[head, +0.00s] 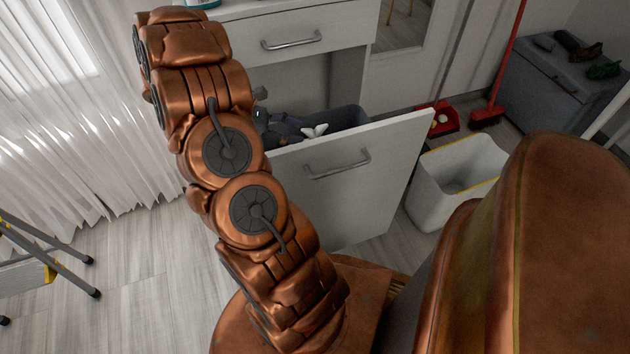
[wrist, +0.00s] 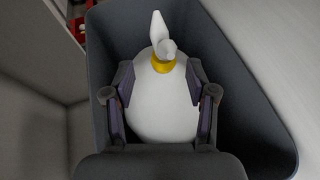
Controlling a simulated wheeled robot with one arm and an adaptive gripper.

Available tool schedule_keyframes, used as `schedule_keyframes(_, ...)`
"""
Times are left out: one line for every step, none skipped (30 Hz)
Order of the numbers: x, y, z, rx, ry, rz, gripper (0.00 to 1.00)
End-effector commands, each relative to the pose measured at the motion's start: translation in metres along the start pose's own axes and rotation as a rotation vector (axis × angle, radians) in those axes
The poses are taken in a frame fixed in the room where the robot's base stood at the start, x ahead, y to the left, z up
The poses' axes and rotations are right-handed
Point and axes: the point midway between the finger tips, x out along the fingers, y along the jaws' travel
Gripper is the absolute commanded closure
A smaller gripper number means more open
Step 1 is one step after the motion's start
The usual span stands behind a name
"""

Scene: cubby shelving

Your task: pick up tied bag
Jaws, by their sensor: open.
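The tied bag (wrist: 158,105) is white and round, with a yellow tie and a white knotted top. In the wrist view it sits inside a dark grey bin (wrist: 232,85). My gripper (wrist: 160,84) is open, with one finger on each side of the bag; I cannot tell whether the fingers touch it. In the head view the bag's white top (head: 315,131) shows above the bin (head: 345,117) in the pulled-out drawer. My gripper (head: 283,128) is partly hidden there behind my arm and the drawer front.
The drawer front (head: 345,175) stands in front of the bin. A white waste bin (head: 455,180) is to its right on the floor. A red broom (head: 490,112) and dustpan (head: 440,120) are farther back. Ladder legs (head: 45,245) stand at the left. A closed drawer (head: 290,40) is above.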

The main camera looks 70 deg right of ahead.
Motion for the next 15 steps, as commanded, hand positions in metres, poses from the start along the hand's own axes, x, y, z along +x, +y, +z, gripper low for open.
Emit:
schedule_keyframes(0.006,-0.001,-0.001,-0.001,0.0,-0.003,0.43)
schedule_keyframes(0.008,-0.001,-0.001,0.0,0.001,-0.003,0.43)
schedule_keyframes(0.011,-0.001,-0.001,0.0,0.001,-0.002,0.43)
schedule_keyframes(0.013,-0.001,-0.001,0.0,0.001,-0.002,0.43)
schedule_keyframes(0.016,-0.002,-0.002,0.0,0.0,-0.001,0.43)
schedule_keyframes(0.021,-0.003,-0.002,-0.001,0.001,-0.002,0.43)
schedule_keyframes(0.026,-0.003,-0.002,-0.002,0.001,-0.003,0.43)
schedule_keyframes(0.03,-0.004,-0.003,-0.002,0.002,-0.003,0.43)
schedule_keyframes(0.036,-0.005,-0.003,-0.002,0.003,-0.004,0.43)
schedule_keyframes(0.04,-0.005,-0.003,-0.001,0.003,-0.003,0.43)
schedule_keyframes(0.044,-0.005,-0.002,0.0,0.003,-0.003,0.43)
schedule_keyframes(0.048,-0.004,-0.001,0.002,0.003,-0.003,0.43)
schedule_keyframes(0.051,-0.004,-0.001,0.002,0.003,-0.002,0.43)
schedule_keyframes(0.054,-0.004,-0.001,0.002,0.003,-0.001,0.43)
schedule_keyframes(0.056,-0.004,-0.001,0.002,0.003,-0.001,0.43)
